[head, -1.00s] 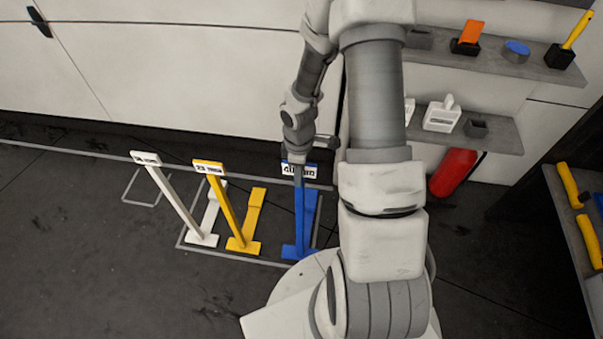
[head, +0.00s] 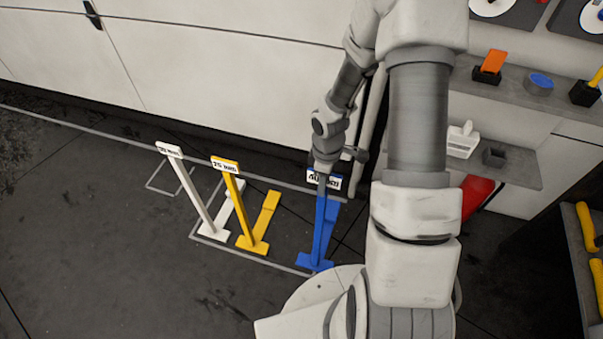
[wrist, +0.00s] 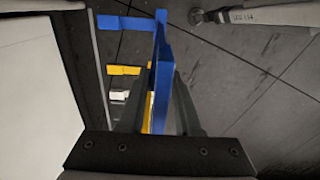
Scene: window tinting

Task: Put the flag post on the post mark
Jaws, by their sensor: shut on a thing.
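The blue flag post (head: 320,232) has a long foot and a white lettered sign at its top. My gripper (head: 325,177) is shut on it near the sign in the head view. In the wrist view the blue post (wrist: 160,62) lies between the two fingers (wrist: 158,95). It looks upright, inside the right end of a large grey floor outline (head: 243,259); I cannot tell whether its foot touches the floor. A small grey square outline on the floor (head: 150,186), perhaps the post mark, lies farther left, partly behind the white post's top.
A yellow post (head: 240,210) and a white post (head: 195,200) stand left of the blue one. A white panelled wall or door (head: 220,75) rises behind. The floor at front left is clear.

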